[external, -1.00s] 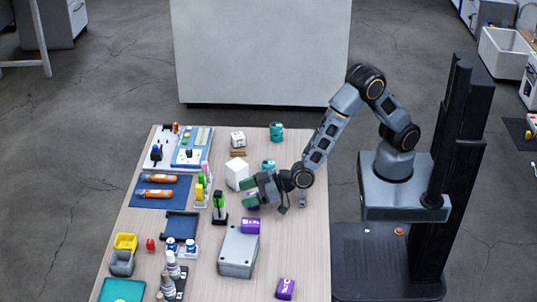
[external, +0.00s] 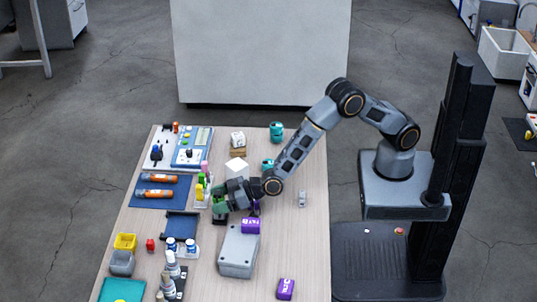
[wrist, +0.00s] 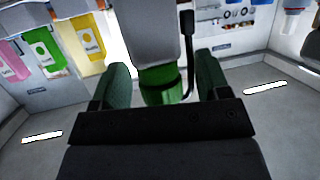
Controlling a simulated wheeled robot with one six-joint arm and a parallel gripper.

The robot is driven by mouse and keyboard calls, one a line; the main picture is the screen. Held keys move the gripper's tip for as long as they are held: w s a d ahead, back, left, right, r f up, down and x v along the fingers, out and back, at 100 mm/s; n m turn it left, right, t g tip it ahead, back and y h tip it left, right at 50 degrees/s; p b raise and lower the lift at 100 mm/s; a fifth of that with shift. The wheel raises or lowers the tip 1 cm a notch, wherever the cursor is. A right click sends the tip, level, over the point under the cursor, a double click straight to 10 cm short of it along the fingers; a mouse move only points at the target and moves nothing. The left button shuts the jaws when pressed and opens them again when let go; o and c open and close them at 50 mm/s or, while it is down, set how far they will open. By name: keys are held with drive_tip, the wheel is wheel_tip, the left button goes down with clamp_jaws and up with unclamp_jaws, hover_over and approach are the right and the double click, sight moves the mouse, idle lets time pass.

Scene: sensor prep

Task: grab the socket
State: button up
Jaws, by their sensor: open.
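No part is plainly marked as the socket, and I cannot tell for sure which one it is. My gripper (external: 221,199) is low over the middle of the table, at the green upright piece on a dark stand, which it largely hides in the external view. In the wrist view, a piece with a glossy green end (wrist: 164,93) and a grey body lies between the two green fingers of my gripper (wrist: 162,82). The fingers are apart, one on each side; contact cannot be told. A small grey part (external: 302,199) lies alone on the right of the table.
A white cube (external: 236,168) stands just behind my gripper. A grey box (external: 238,255) with a purple box (external: 250,225) is in front. Coloured upright pieces (external: 200,188) stand close on the left. The right of the table is mostly clear.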

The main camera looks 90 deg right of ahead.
drive_tip(key=c, duration=1.2)
drive_tip(key=shift+c, duration=0.4)
drive_tip(key=shift+r, duration=0.15)
